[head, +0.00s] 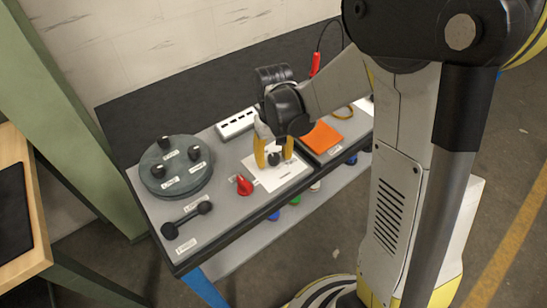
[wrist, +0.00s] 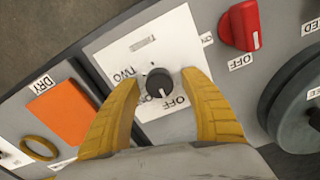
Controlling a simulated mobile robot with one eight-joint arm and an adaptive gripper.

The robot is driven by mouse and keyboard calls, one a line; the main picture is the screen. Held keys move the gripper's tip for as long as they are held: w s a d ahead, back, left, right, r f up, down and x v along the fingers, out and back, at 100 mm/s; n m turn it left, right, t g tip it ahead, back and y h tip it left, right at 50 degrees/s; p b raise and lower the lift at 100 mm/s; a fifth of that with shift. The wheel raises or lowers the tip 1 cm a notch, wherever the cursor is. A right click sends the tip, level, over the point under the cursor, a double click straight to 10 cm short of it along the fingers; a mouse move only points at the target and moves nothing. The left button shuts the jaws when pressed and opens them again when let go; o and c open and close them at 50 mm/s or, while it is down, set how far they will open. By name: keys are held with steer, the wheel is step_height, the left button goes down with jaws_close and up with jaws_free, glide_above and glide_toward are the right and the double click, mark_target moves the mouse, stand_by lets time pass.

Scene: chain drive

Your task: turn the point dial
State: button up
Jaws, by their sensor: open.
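The point dial is a small black round knob (wrist: 160,84) with a white pointer line, set on a white plate (wrist: 182,40). In the wrist view the line points toward the bottom, slightly right, near labels; "TWO" reads at left and "OFF" at lower right. In the head view the dial (head: 274,159) shows between my fingers. My gripper (head: 274,162) is open, with its yellow fingers pointing down, one on each side of the dial. In the wrist view a gap shows between the dial and each finger (wrist: 160,82). I cannot tell whether the fingertips touch the plate.
A red knob (head: 244,185) labelled OFF is close beside the plate. A round grey-green turntable (head: 177,166) with black knobs stands at left, a black handle bar (head: 187,219) in front. An orange pad (head: 322,137) lies at right; a white strip (head: 237,123) is behind.

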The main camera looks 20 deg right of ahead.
jaws_close()
steer(key=shift+m, duration=0.4)
steer(key=m, duration=0.5)
steer(key=shift+d+m, duration=0.1)
steer(key=shift+m, duration=0.2)
steer(key=m, duration=0.5)
steer(key=shift+s, duration=0.1)
steer(key=shift+m, duration=0.3)
jaws_free()
